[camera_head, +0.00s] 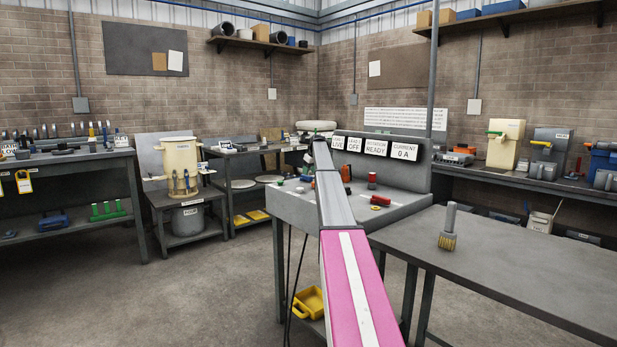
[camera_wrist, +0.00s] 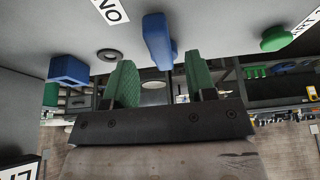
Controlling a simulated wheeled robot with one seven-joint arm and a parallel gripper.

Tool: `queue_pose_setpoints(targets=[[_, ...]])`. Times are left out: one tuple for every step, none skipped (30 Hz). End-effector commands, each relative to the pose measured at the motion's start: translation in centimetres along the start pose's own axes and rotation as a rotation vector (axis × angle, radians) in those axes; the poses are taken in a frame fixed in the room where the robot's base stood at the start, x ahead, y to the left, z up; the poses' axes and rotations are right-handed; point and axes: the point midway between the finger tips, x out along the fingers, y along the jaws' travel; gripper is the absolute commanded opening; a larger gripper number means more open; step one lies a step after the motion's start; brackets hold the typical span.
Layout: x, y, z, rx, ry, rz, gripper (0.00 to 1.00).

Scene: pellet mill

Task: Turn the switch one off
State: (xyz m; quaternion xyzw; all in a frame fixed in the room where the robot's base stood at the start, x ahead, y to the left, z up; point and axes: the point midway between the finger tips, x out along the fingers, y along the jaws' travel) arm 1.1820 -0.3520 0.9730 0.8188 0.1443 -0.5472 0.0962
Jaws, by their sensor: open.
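My gripper (camera_wrist: 158,70) is open in the wrist view, its two green-padded fingers apart. A blue switch handle (camera_wrist: 157,38) stands out from the grey panel, in line with the gap between the fingertips. I cannot tell whether it is between the pads or just beyond them. No contact is clear. A partly cut-off label reading "NO" (camera_wrist: 112,10) is beside the handle. In the head view my arm reaches over the grey control desk (camera_head: 345,214) and hides the gripper and the blue switch.
A blue block (camera_wrist: 68,69) and a green button (camera_wrist: 277,39) flank the handle. The desk carries a red knob (camera_head: 380,200) and a sign panel (camera_head: 375,147). A workbench (camera_head: 500,255) with a brush (camera_head: 448,228) stands at right. The floor at left is clear.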

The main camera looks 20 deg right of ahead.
Motion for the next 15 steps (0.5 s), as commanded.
queue_pose_setpoints(targets=[[0.9, 0.0, 0.0, 0.0, -0.001, -0.001, 0.51], [1.4, 0.0, -0.1, 0.0, -0.001, -0.001, 0.51], [1.9, 0.0, -0.1, 0.0, -0.001, 0.0, 0.51], [2.2, 0.0, -0.1, 0.0, 0.0, 0.0, 0.51], [2.5, 0.0, -0.1, 0.0, 0.0, 0.0, 0.51], [2.8, 0.0, 0.0, 0.0, 0.0, 0.0, 0.51], [3.0, 0.0, 0.0, 0.0, 0.0, 0.0, 0.51], [3.1, 0.0, 0.0, 0.0, 0.0, 0.0, 0.51], [3.2, 0.0, 0.0, 0.0, 0.0, 0.0, 0.51], [3.3, 0.0, 0.0, 0.0, 0.0, 0.0, 0.51], [3.3, 0.0, 0.0, 0.0, 0.0, 0.001, 0.51], [3.3, 0.0, 0.0, 0.0, 0.0, 0.001, 0.51], [3.2, 0.0, 0.0, 0.0, 0.0, 0.001, 0.51], [3.2, 0.0, 0.0, 0.0, 0.0, 0.001, 0.51], [3.2, 0.0, 0.0, 0.0, 0.0, 0.0, 0.51]])
